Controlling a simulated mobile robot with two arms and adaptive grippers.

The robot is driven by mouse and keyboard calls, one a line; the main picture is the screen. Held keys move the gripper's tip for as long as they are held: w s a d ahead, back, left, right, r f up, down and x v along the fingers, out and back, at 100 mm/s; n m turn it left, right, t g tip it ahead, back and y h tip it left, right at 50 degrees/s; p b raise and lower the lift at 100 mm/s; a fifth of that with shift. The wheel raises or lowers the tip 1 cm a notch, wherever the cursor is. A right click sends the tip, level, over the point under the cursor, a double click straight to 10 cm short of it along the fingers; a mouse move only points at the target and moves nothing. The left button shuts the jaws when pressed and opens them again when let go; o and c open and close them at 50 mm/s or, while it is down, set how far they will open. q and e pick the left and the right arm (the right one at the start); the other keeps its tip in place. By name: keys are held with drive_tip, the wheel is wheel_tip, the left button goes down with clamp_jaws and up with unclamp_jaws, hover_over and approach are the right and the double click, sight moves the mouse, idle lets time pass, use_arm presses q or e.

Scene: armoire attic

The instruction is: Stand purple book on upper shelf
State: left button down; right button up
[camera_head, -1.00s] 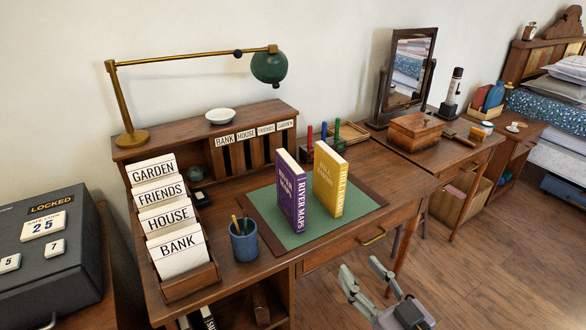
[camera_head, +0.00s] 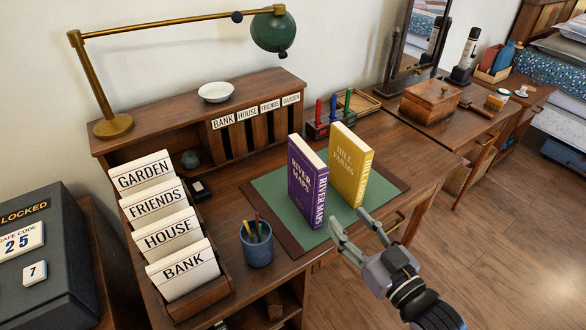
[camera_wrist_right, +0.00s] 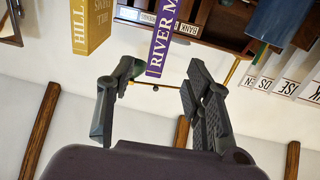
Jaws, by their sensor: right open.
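The purple book "River Maps" (camera_head: 306,186) stands upright on the green desk mat (camera_head: 269,187). The yellow book "Hill Farms" (camera_head: 344,165) stands upright just to its right. My right gripper (camera_head: 349,217) is open and empty, in front of the two books and apart from them as far as I can tell. In the right wrist view, the purple book's spine (camera_wrist_right: 164,38) shows beyond and between the open fingers (camera_wrist_right: 160,80); the yellow book (camera_wrist_right: 90,25) is left of it. My left gripper is not in view.
A desk hutch (camera_head: 285,84) with labelled slots carries a white bowl (camera_head: 216,92) on its top. A brass lamp (camera_head: 113,125) stands at its left. A card rack (camera_head: 205,298) and blue pen cup (camera_head: 257,246) stand left of the mat. Colored pens (camera_head: 333,106) stand behind the books.

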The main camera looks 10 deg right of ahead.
sight(323, 188)
drive_tip(key=x, duration=0.7)
drive_tip(key=p+x, duration=0.1)
drive_tip(key=x, duration=0.3)
drive_tip(key=shift+w+r, duration=0.1)
drive_tip(key=shift+r, duration=0.2)
drive_tip(key=shift+r+p+x, duration=0.1)
drive_tip(key=shift+p+x, duration=0.1)
drive_tip(key=shift+x, duration=1.15)
drive_tip(key=shift+r+p+x, duration=0.15)
drive_tip(key=shift+p+x, duration=0.05)
drive_tip(key=shift+x, duration=1.1)
drive_tip(key=shift+c, duration=0.2)
clamp_jaws()
drive_tip(key=shift+r, duration=0.1)
